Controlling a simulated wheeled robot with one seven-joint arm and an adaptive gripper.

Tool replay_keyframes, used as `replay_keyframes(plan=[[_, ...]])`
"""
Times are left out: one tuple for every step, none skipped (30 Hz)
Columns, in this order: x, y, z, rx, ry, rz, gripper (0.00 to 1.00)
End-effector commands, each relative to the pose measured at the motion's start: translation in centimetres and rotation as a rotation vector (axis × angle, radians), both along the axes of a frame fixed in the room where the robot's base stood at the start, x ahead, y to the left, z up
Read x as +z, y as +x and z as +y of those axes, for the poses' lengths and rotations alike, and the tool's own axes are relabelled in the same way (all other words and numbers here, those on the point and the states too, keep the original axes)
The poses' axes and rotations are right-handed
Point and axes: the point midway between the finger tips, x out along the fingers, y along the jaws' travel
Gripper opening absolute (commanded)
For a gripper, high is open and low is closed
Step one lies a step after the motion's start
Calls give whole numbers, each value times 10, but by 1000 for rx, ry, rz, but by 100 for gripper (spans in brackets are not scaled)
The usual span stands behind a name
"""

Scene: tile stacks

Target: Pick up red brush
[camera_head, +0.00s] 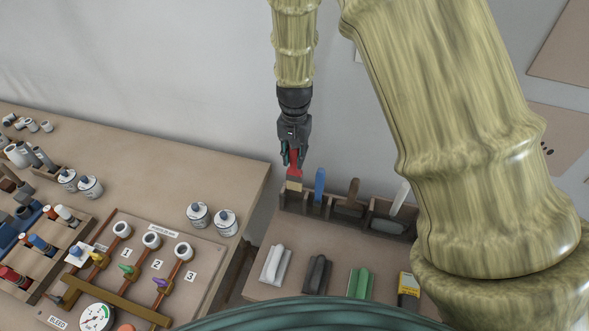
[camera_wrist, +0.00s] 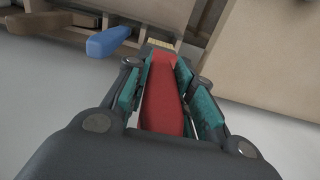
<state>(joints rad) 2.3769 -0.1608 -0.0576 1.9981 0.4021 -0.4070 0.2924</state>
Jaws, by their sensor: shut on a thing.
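The red brush (camera_head: 294,171) has a red handle and pale bristles. It points down over the left end of the wooden rack (camera_head: 347,226) in the head view; whether its bristle end is clear of the slot I cannot tell. My gripper (camera_head: 292,157) is shut on the red handle from above. In the wrist view the red brush (camera_wrist: 163,97) lies between the teal pads of my gripper (camera_wrist: 168,92), with its bristles at the far end.
A blue-handled tool (camera_head: 320,184) stands in the rack just right of the brush, with a brown-handled one (camera_head: 352,192) and a white-handled one (camera_head: 400,197) beyond. Several blocks, one green (camera_head: 360,283), lie in front. A wall stands close behind.

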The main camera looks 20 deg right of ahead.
Motion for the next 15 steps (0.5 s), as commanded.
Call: replay_keyframes(plan=[[8,1,0,1,0,-4,1],[13,1,0,1,0,-4,1],[20,1,0,1,0,-4,1],[24,1,0,1,0,-4,1],[29,1,0,1,0,-4,1],[35,1,0,2,-1,-3,1],[40,1,0,2,-1,-3,1],[43,1,0,1,-1,-3,1],[48,1,0,1,0,-2,1],[52,1,0,1,0,-2,1],[55,1,0,1,0,-2,1],[59,1,0,1,0,-2,1],[62,1,0,1,0,-2,1],[64,1,0,1,0,-1,1],[67,1,0,1,0,-1,1]])
